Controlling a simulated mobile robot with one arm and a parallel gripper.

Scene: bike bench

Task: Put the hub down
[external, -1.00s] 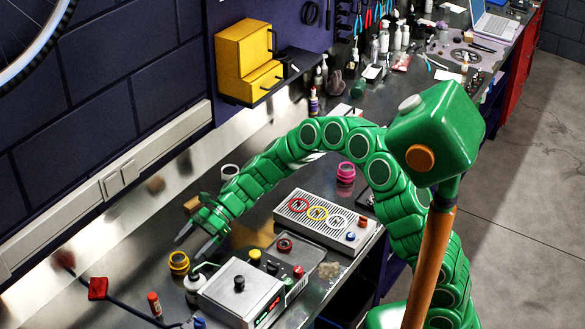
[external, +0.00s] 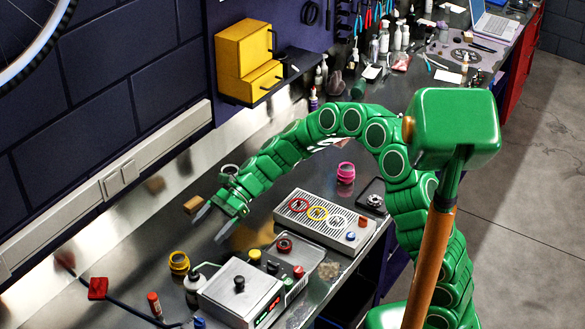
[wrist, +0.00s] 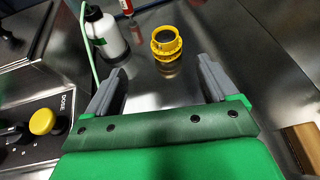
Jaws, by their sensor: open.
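A yellow hub-like ring piece (external: 179,262) stands upright on the steel bench near the bottle. It also shows in the wrist view (wrist: 166,43), beyond my fingertips and apart from them. My gripper (external: 211,225) is open and empty, its fingers pointing down and left over bare bench. The wrist view shows the two grey fingers (wrist: 162,66) spread, with nothing between them. A pink ring piece (external: 346,174) of similar shape stands farther back. I cannot tell which piece the task calls the hub.
A wooden block (external: 193,205) lies beside my fingers. A grey control box (external: 240,290) and a white bottle (external: 194,285) stand in front. A tray with coloured rings (external: 325,220) is to the right. A small dark tray (external: 370,188) holds a metal part. Bare steel lies below my gripper.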

